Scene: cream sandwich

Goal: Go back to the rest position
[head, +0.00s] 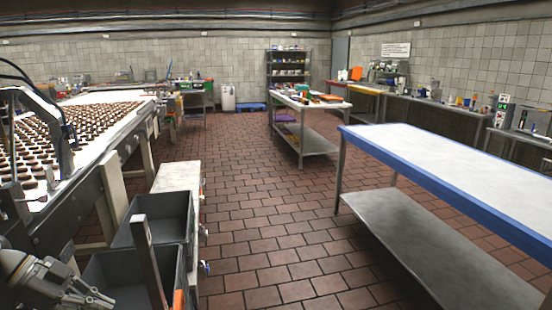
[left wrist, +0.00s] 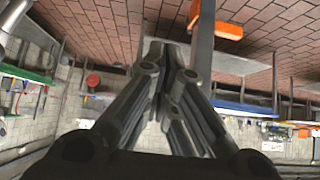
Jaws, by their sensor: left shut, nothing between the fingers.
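My left gripper (head: 100,298) is at the bottom left of the head view, low beside the grey crates. In the left wrist view its fingers (left wrist: 170,62) are together, with nothing held between them. My right gripper is in neither view.
Two dark grey crates (head: 188,222) stand at the lower left, with an upright post (head: 149,262) by the nearer one. A conveyor with rows of dark cookies (head: 100,130) runs along the left. A white-topped table with a blue edge (head: 450,160) stands right. The tiled floor (head: 260,220) between is clear.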

